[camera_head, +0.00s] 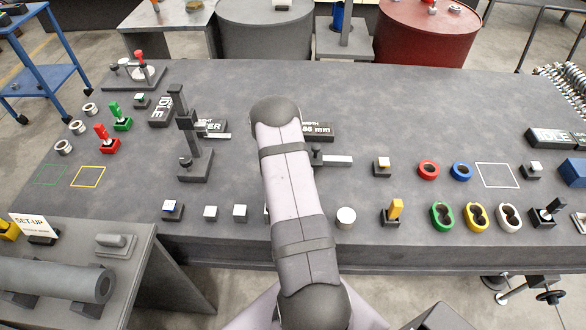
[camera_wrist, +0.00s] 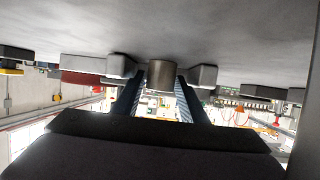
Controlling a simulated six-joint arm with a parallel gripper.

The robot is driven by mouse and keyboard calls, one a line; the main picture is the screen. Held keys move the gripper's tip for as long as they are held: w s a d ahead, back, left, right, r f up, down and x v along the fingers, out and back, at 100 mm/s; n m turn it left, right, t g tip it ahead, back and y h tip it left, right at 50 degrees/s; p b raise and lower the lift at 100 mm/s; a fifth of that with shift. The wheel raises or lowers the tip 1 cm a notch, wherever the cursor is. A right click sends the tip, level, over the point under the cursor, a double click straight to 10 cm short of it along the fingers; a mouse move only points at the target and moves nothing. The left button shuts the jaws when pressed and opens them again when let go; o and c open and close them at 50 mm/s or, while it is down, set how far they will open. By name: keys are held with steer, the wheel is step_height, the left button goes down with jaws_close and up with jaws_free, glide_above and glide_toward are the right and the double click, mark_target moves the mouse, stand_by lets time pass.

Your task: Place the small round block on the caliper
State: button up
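A small grey round block (camera_wrist: 161,76) is in the wrist view, between the two fingers of my gripper (camera_wrist: 161,88), close to both. Whether the fingers press on it, I cannot tell. It looks at or near the tabletop. In the head view my arm hides the gripper and whatever is under it. A larger pale round block (camera_head: 346,217) stands just right of my arm there. A dark instrument with a pale bar (camera_head: 335,160) lies behind, partly hidden by my arm; a dark upright gauge (camera_head: 190,140) stands left. Which is the caliper, I cannot tell for sure.
In the wrist view, grey blocks (camera_wrist: 203,75) flank the round block on both sides. A readout marked mm (camera_head: 318,131) lies behind my arm.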

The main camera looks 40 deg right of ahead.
steer(key=shift+r, duration=0.15)
steer(key=b+v, duration=0.1)
steer(key=v, duration=0.9)
steer(key=shift+a+r, duration=0.1)
steer(key=shift+r, duration=0.15)
steer(key=shift+p+v, duration=0.85)
steer(key=shift+p, duration=0.35)
steer(key=shift+a+f, duration=0.1)
steer(key=shift+f, duration=0.05)
steer(key=shift+w, duration=0.1)
